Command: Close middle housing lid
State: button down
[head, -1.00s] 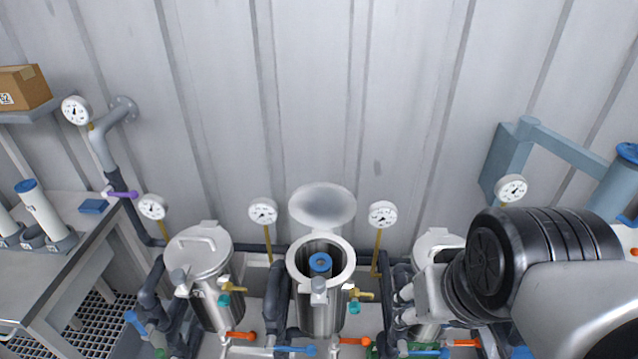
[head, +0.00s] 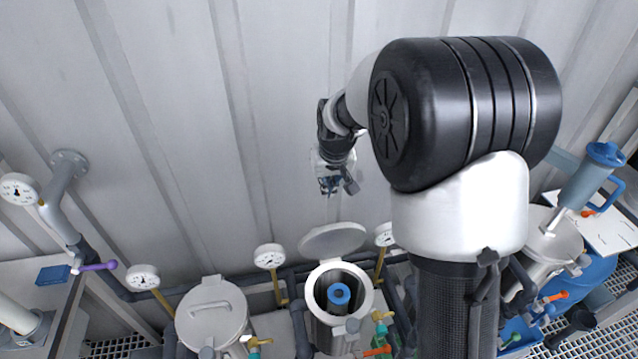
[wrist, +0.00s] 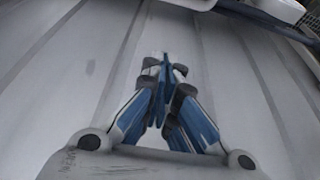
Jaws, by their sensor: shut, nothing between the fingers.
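The middle housing (head: 341,324) is a steel vessel with a wide pale rim and an open top. A blue-capped element (head: 339,294) stands inside it. Its round lid (head: 332,240) is raised on the wall side of the rim. My gripper (head: 328,188) is above and behind the lid, close to the wall, and apart from the lid. In the wrist view my gripper (wrist: 163,62) has its blue fingers together with nothing between them. The wrist view shows mostly the wall, with a pale curved edge at its top.
The left housing (head: 212,309) has its lid down. Gauges (head: 270,256) on brass stems stand behind the housings. My arm covers the area right of the middle housing. A blue-topped pump (head: 592,180) stands at far right. The wall (head: 270,110) is bare above.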

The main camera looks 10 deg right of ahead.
notch_tip(320, 180, down, 8)
jog(key=s+b, duration=0.1)
jog(key=b, duration=0.1)
jog(key=shift+f, duration=0.15)
jog(key=shift+s, duration=0.2)
jog(key=shift+w+f+b, duration=0.1)
jog(key=shift+w+b, duration=0.05)
jog(key=shift+b, duration=0.15)
